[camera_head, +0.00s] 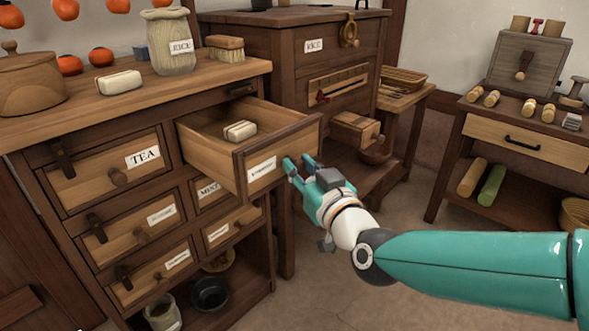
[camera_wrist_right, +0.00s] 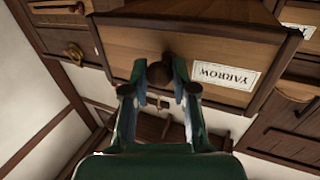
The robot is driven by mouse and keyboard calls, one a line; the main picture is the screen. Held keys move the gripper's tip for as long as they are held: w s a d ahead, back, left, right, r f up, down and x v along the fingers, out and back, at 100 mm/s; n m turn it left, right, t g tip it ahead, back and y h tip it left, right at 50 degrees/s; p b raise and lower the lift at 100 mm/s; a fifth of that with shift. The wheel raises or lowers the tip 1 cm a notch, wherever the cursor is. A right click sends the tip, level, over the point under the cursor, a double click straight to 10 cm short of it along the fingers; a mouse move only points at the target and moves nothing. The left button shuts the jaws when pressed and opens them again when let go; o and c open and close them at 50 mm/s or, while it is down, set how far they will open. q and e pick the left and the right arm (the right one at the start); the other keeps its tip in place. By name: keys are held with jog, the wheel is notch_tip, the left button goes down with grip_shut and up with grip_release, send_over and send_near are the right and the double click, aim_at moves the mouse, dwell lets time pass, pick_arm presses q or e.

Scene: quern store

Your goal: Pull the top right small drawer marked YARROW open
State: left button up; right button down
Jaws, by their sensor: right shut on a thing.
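The YARROW drawer (camera_head: 226,165) is the top right small drawer of the wooden chest, and it stands well out from the chest. A pale bar-shaped block (camera_head: 240,131) lies inside it. Its front shows in the right wrist view (camera_wrist_right: 140,50) with the YARROW label (camera_wrist_right: 226,76), upside down there. My right gripper (camera_head: 296,166) is at the drawer front, shut on the round dark knob (camera_wrist_right: 160,73). In the head view the knob is hidden by the fingers. My left gripper is not in view.
The TEA drawer (camera_head: 100,174) and several lower drawers are shut. A small drawer (camera_head: 357,131) juts from the cabinet behind. Floor is free before the right table (camera_head: 515,138).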

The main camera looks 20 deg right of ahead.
jog(key=c, duration=0.9)
grip_release()
jog(key=shift+a, duration=0.1)
jog(key=shift+c, duration=0.2)
jog(key=shift+s, duration=0.15)
jog(key=s, duration=0.7)
jog(key=shift+s, duration=0.15)
jog(key=shift+f, duration=0.1)
